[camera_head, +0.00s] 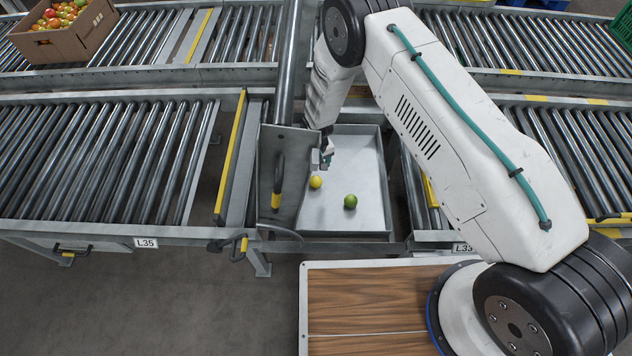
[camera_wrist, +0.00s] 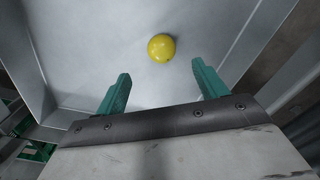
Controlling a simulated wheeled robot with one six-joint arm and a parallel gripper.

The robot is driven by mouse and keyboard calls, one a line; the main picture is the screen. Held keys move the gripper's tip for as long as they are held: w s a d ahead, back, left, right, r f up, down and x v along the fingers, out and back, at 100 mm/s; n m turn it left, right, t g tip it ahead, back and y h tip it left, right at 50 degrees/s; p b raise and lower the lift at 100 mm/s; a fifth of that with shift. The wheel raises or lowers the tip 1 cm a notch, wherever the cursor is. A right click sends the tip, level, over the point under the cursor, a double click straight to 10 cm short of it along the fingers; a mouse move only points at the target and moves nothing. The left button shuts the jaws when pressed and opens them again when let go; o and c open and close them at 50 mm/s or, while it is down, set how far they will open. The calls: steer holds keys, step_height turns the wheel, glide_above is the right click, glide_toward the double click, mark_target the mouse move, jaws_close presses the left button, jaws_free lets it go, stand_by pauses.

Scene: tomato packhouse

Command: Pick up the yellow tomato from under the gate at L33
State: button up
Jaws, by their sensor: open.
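The yellow tomato (camera_head: 315,182) lies on the floor of a grey metal tray (camera_head: 340,222) between the conveyor sections. In the wrist view the yellow tomato (camera_wrist: 161,47) is beyond the fingertips, a little right of the middle, and nothing is between the fingers. My gripper (camera_head: 325,158) is over the tray, close to the tomato in the head view. Its two green fingers (camera_wrist: 160,82) are apart and empty. A raised metal gate (camera_head: 286,165) with a dark handle stands at the tray's left side. The L33 label (camera_head: 463,247) is partly hidden by my arm.
A green tomato (camera_head: 350,201) lies in the tray, right of and nearer than the yellow one. Roller conveyors (camera_head: 100,160) flank the tray; the left one bears the label L35 (camera_head: 146,243). A cardboard box of tomatoes (camera_head: 65,38) sits at the back left.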

mark_target(316, 179)
steer(key=f, duration=0.9)
steer(key=shift+s, duration=0.2)
steer(key=shift+a+r, duration=0.1)
steer(key=c, duration=0.8)
